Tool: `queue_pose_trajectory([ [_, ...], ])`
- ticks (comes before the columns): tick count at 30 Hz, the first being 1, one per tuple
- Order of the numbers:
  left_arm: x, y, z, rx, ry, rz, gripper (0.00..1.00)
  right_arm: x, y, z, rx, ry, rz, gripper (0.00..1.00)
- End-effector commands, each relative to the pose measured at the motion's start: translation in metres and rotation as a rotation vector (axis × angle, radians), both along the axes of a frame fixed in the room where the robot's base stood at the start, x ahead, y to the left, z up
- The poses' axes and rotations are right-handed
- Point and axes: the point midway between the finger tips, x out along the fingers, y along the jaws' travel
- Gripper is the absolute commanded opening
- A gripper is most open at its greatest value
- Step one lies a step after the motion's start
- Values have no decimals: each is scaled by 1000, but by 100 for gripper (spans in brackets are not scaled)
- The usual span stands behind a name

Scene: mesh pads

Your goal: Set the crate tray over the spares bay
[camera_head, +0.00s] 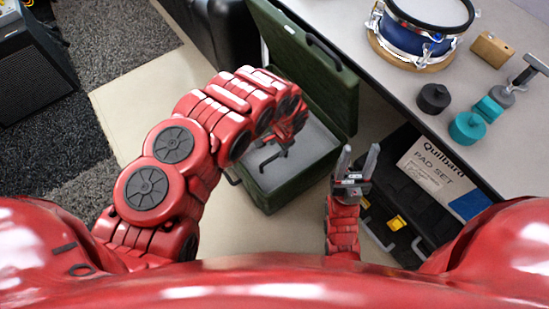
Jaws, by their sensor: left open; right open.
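A green crate (262,200) stands open on the floor, its lid (318,70) raised on the far side. A flat light grey surface (310,160) shows inside; I cannot tell whether it is the tray or the crate's lining. My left gripper (272,155) is open over the crate's inside, its dark fingers in front of the grey surface; I cannot tell whether they touch it. My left arm hides the crate's left part. My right gripper (358,160) is open and empty, to the right of the crate. I cannot make out the spares bay.
A black case (380,185) labelled "Quilbard PAD SET" lies right of my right gripper. The grey table (390,80) holds a blue drum (415,40), a black cylinder (433,98), teal pieces (467,127) and a wooden block (492,48). An amplifier (35,60) stands at far left.

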Motion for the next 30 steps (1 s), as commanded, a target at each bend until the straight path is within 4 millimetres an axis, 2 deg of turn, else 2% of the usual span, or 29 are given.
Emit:
queue_pose_trajectory([
  [3, 3, 3, -28, -4, 0, 0, 52, 0, 0, -6, 0, -2, 0, 50],
  [15, 15, 9, -90, -4, -4, 0, 52, 0, 0, -26, 0, -1, 0, 50],
  [21, 18, 11, -103, -4, -4, 1, 52, 0, 0, -32, 0, -1, 0, 50],
  [30, 19, 12, -105, -3, -5, 0, 52, 0, 0, -33, 0, -2, 0, 50],
])
